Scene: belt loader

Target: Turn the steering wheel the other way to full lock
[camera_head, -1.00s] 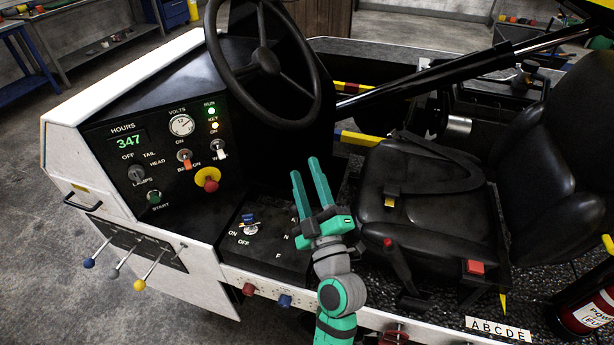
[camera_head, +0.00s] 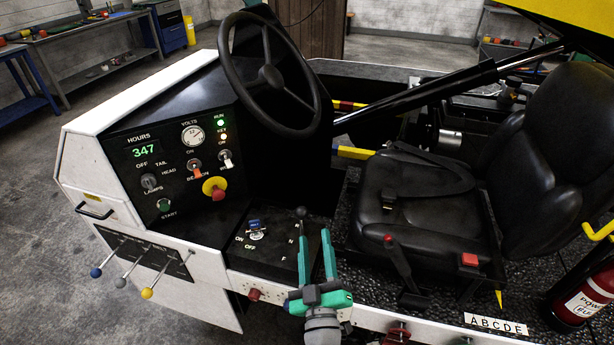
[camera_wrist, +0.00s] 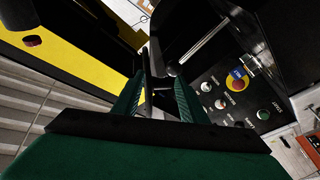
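The black steering wheel (camera_head: 270,76) stands at the upper middle of the head view, on the dark column behind the dash. One spoke points up and two slope down to the sides. My gripper (camera_head: 314,235) is well below and in front of the wheel, apart from it, by the floor panel with the N and F marks. Its two green fingers are spread with a clear gap and hold nothing visible. In the wrist view the fingers (camera_wrist: 158,80) are also apart. Dark parts show beyond their tips, too unclear to name.
A lever with a black knob (camera_head: 301,212) rises close beside the left fingertip. The dash panel (camera_head: 147,153) with a red mushroom button (camera_head: 214,188) is on the left. The black seat (camera_head: 420,205) and a red-knobbed lever (camera_head: 389,239) are on the right.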

